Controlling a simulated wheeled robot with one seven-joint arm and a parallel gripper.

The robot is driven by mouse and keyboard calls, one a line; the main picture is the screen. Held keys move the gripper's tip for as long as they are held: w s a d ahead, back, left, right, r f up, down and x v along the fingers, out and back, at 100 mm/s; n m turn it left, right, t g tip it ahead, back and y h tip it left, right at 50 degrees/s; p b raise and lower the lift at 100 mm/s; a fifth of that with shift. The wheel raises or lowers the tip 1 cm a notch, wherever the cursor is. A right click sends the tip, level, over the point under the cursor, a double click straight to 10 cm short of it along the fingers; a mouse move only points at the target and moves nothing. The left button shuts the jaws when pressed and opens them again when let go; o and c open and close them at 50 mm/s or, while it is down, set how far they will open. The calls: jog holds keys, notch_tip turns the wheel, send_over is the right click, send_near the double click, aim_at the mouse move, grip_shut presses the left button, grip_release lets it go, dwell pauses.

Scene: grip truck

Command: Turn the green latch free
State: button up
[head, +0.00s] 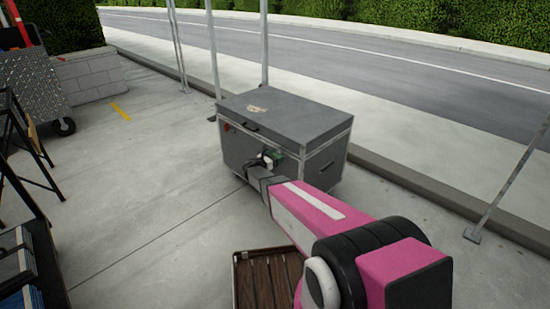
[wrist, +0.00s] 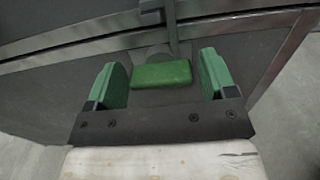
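The green latch (wrist: 161,75) is a small green block on the front of a grey case (wrist: 60,95), just below the metal strip at the lid seam. In the head view the grey case (head: 290,165) stands on the pavement with its lid closed. My gripper (wrist: 163,82) is open, with one green finger on each side of the latch and a visible gap on both sides. In the head view my gripper (head: 268,160) is at the front of the case, and the latch there is hidden or too small to tell.
A slatted wooden crate (head: 245,285) stands on the ground below my arm. A red mark or fitting (head: 227,127) shows on the case's left front. Metal poles (head: 214,50) rise behind the case. The pavement to the left (head: 150,170) is clear.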

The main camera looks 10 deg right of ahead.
jog(key=c, duration=0.6)
jog(key=shift+o, duration=0.2)
jog(key=shift+m, duration=0.3)
jog(key=m, duration=0.6)
jog(key=shift+s, duration=0.1)
jog(key=m, duration=0.5)
jog(key=shift+d+f+m, duration=0.1)
jog(key=shift+f+m, duration=0.05)
jog(key=shift+m, duration=0.15)
jog(key=m, duration=0.5)
jog(key=shift+s+f+m, duration=0.1)
jog(key=shift+m, duration=0.2)
jog(key=o, duration=0.9)
